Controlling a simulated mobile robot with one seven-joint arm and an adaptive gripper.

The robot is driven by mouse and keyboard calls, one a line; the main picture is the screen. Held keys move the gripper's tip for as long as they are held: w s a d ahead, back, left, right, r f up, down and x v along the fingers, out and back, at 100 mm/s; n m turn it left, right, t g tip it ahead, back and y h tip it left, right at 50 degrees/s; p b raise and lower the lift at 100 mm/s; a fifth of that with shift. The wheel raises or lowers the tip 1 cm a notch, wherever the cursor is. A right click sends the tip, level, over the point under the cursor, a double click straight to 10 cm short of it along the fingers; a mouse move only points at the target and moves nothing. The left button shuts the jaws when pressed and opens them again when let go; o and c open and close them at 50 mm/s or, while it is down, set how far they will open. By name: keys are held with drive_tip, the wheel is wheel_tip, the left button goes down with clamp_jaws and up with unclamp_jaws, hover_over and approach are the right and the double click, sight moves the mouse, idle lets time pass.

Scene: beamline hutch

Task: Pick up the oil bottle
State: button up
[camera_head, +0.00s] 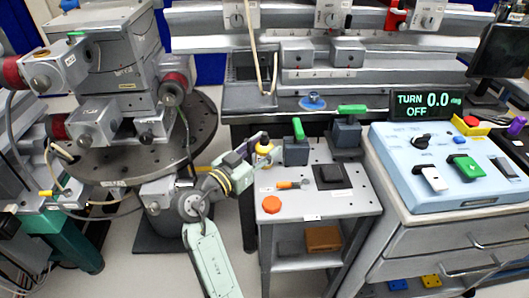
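A small yellow bottle with a dark top, which looks like the oil bottle (263,149), stands at the back left corner of the grey cart's top. My gripper (256,147) reaches up from the lower left and is right beside the bottle. One dark finger shows at the bottle's upper left. The other finger is hard to make out, and part of the bottle is hidden. I cannot tell whether the fingers touch it or have closed.
Green-handled clamps (297,146) stand just right of the bottle. An orange-handled screwdriver (291,185), an orange knob (271,204) and a black block (331,176) lie on the cart top (310,205). A round stage (195,135) is left; a control box (440,165) is right.

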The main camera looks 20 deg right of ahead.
drive_tip(key=c, duration=0.7)
drive_tip(key=shift+r, duration=0.1)
